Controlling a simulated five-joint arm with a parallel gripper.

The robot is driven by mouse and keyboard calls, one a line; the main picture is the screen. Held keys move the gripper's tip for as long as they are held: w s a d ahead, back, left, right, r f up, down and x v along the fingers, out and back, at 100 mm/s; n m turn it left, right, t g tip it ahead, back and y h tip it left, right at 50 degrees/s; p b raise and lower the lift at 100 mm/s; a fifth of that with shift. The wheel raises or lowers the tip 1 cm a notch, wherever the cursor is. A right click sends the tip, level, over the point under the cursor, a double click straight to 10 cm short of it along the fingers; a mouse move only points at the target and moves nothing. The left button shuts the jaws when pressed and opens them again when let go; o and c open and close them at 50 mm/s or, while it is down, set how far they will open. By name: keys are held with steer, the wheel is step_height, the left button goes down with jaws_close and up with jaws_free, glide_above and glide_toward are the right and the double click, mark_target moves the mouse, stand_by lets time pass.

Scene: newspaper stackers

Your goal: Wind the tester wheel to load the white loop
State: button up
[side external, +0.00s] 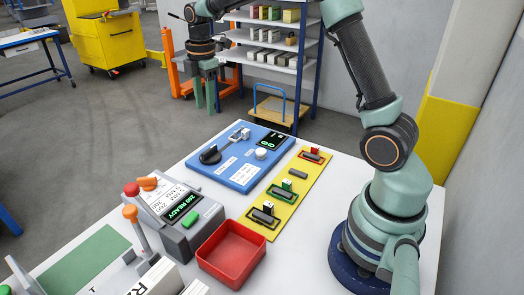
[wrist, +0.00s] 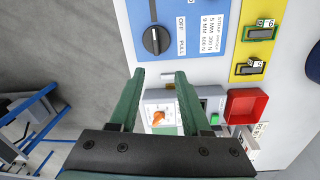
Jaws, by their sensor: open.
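The tester is a blue board (side external: 240,160) on the white table, with a printed label and a small dark display. A black round wheel (side external: 210,155) sits at its left end; it also shows in the wrist view as a black knob (wrist: 156,40) with a pale mark. A grey-and-white fitting (side external: 240,134) and a white round knob (side external: 262,153) stand on the board. I cannot clearly make out the white loop. My gripper (side external: 204,106) is open and empty, high and apart from the board. In the wrist view its green fingers (wrist: 159,74) point toward the wheel.
A yellow strip (side external: 300,181) with small coloured blocks lies right of the board. Shelving (side external: 270,45) stands behind the table.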

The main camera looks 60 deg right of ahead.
mark_target(209, 149)
steer(key=f, duration=0.5)
steer(key=w+f+n, duration=0.1)
steer(key=f, duration=0.4)
steer(key=w+d+f+n, duration=0.1)
steer(key=f, duration=0.4)
steer(key=shift+d+f+g, duration=0.1)
steer(key=shift+f+g, duration=0.2)
steer(key=shift+f, duration=0.05)
steer(key=shift+c, duration=0.3)
jaws_close()
